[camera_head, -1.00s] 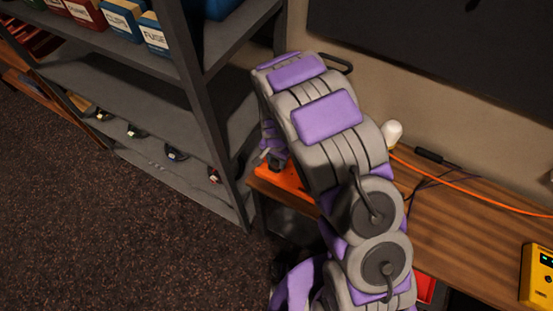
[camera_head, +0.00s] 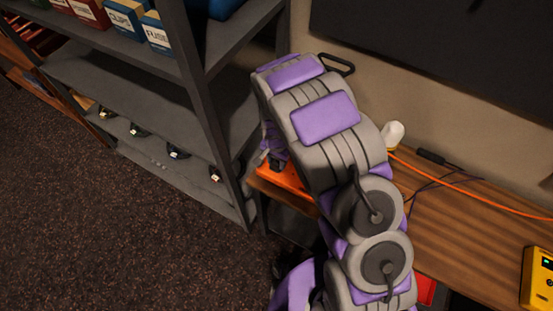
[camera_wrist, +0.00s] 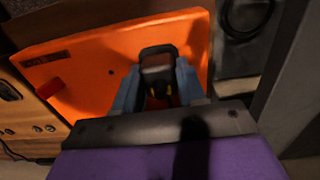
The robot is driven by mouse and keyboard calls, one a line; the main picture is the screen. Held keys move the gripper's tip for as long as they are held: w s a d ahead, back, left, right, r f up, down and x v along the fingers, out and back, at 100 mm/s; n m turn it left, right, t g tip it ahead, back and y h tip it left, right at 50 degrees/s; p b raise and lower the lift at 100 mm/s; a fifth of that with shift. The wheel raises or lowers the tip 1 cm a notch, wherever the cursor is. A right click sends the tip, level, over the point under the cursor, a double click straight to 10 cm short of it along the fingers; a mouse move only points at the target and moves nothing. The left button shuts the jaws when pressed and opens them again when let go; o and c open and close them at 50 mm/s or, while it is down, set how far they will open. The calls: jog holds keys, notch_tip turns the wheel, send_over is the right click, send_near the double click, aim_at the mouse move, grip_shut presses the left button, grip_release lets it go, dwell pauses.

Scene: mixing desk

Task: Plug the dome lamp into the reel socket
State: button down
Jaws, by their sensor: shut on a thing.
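My gripper (camera_wrist: 157,88) is shut on a dark plug-like piece (camera_wrist: 158,56) with a brownish face and small yellowish parts below it. The piece stands over the orange panel (camera_wrist: 105,65) in the wrist view; I cannot tell whether it touches it. The orange panel also shows in the head view (camera_head: 290,178), at the desk's left end, with my gripper above it and partly hidden by my arm. A white rounded bulb-like thing (camera_head: 394,132) stands behind my arm; I cannot tell whether it is the dome lamp. No socket opening is clearly visible.
The wooden desk (camera_head: 455,235) carries an orange cable (camera_head: 470,191), a dark cable with a black block (camera_head: 430,156) and a yellow device (camera_head: 539,276). A grey shelf (camera_head: 130,88) stands close on the left. A red patch (camera_wrist: 50,88) marks the orange panel's left edge.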

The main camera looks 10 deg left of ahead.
jog(key=shift+f, duration=0.15)
jog(key=c, duration=0.6)
grip_release()
jog(key=shift+o, duration=0.2)
notch_tip(320, 180, up, 17)
dwell(0.3)
